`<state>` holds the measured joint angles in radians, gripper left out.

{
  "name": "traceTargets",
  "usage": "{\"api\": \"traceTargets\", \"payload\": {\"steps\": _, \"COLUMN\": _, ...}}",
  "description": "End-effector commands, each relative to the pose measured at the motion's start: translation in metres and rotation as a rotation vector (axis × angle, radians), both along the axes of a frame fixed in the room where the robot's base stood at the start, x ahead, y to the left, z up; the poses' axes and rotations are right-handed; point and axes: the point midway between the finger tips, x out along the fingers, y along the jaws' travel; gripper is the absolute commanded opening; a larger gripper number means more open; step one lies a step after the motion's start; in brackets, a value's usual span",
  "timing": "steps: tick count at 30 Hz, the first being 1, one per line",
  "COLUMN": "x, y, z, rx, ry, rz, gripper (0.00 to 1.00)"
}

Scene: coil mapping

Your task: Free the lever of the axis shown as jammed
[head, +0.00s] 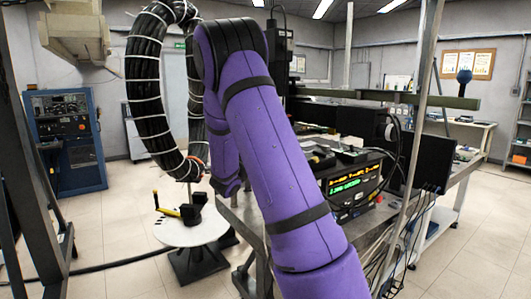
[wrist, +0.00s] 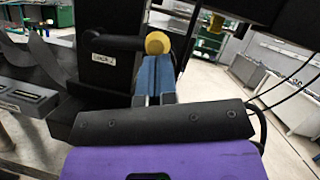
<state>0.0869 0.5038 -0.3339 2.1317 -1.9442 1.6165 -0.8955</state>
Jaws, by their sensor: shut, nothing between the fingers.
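A lever with a yellow round knob (wrist: 157,43) shows in the wrist view. Its dark rod appears to run left to a black block (wrist: 115,68) with a small white label, too small to read. My gripper (wrist: 154,68) is shut, with its blue-grey fingertips just below the knob; I cannot tell whether they touch it. Nothing shows between the fingers. In the head view, a display unit (head: 352,183) on the bench shows yellow and green text that I cannot read clearly. My gripper and the lever are hidden in the head view.
A metal bench (head: 238,212) carries dark equipment beside my arm. A round white table (head: 190,233) at the left holds a yellow and black item. A black monitor (head: 428,158) and hanging cables stand at the right.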

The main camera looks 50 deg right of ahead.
Motion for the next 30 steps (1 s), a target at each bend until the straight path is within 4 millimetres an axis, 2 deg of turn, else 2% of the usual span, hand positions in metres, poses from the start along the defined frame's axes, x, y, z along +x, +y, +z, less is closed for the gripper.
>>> {"api": "traceTargets", "payload": {"steps": 11, "x": 0.0, "y": 0.001, "z": 0.015, "rx": 0.036, "ry": 0.15, "rz": 0.001, "gripper": 0.0}}
{"api": "traceTargets", "payload": {"steps": 30, "x": 0.017, "y": -0.005, "z": 0.062, "rx": 0.177, "ry": 0.732, "rz": 0.0, "gripper": 0.0}}
